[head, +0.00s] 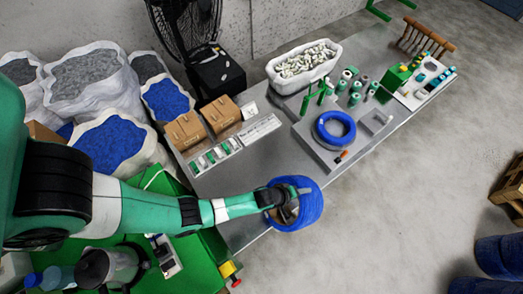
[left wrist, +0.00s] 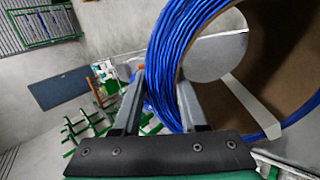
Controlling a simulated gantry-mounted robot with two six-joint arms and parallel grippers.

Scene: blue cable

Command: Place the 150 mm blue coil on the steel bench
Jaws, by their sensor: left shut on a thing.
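A blue coil (head: 309,207) with a brown inner core is held by my left gripper (head: 288,197) at the near edge of the steel bench (head: 226,178). In the left wrist view the fingers reach to the blue windings (left wrist: 178,50) of this coil, and its brown core (left wrist: 270,65) faces the camera. The far fingertip is partly hidden by the coil. I cannot tell whether the coil touches the bench. A second blue coil (head: 347,136) lies flat on a grey plate on the bench. My right gripper does not show.
Cardboard boxes (head: 185,131), a white bin of small parts (head: 303,65), green fixtures (head: 318,96) and a tool board (head: 424,85) stand on the bench. Sacks of blue and grey granules (head: 110,142) stand at left.

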